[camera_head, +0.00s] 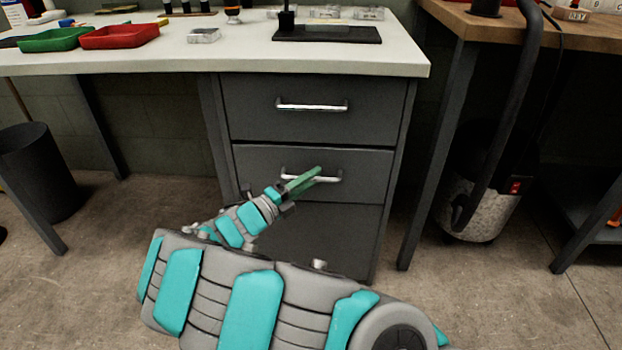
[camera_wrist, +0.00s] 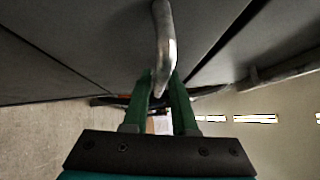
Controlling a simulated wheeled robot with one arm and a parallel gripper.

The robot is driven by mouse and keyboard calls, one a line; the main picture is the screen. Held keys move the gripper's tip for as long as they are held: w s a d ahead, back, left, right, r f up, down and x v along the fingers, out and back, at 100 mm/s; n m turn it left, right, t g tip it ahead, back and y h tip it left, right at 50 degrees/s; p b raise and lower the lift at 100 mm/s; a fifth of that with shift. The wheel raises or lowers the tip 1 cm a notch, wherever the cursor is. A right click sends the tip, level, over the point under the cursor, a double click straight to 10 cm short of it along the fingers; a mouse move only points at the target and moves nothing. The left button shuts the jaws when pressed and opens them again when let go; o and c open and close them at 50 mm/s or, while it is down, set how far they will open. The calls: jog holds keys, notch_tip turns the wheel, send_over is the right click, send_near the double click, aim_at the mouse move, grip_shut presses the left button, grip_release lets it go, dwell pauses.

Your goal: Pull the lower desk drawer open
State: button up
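The grey desk cabinet has two drawers with silver bar handles. The lower drawer (camera_head: 365,165) looks closed, its front in line with the upper drawer (camera_head: 245,103). Its handle (camera_head: 333,179) is partly hidden behind my green fingers. My gripper (camera_head: 305,179) is at this handle, reaching from the lower left. In the wrist view, the handle (camera_wrist: 166,40) runs down between the two green fingertips of my gripper (camera_wrist: 161,80). The fingers stand apart with the handle between them. I cannot tell whether they press on it.
The white desktop (camera_head: 400,58) above carries red (camera_head: 120,37) and green trays (camera_head: 52,41). A dark bin (camera_head: 40,172) stands at left. A table leg (camera_head: 433,155) and a metal canister (camera_head: 478,210) stand at right.

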grip_shut()
dwell(1.0)
